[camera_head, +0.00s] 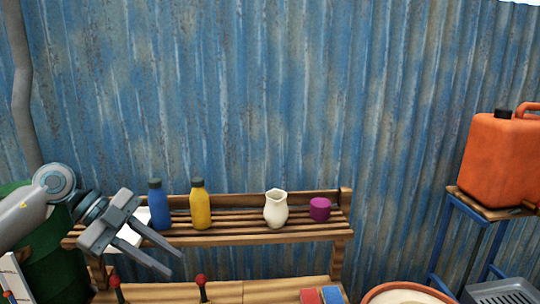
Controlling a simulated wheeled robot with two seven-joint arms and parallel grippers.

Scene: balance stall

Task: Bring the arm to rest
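My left arm comes in from the left edge. Its grey gripper (176,262) points down and to the right, in front of the left end of a slatted wooden shelf (290,236). Its two fingers are spread apart with nothing visible between them. My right gripper is not in view.
On the shelf stand a blue bottle (159,205), a yellow bottle (200,204), a cream jug (276,209) and a magenta cup (320,209). Red-knobbed levers (202,283) rise below. An orange canister (497,160) stands at right, a terracotta-rimmed bowl (378,289) at the bottom.

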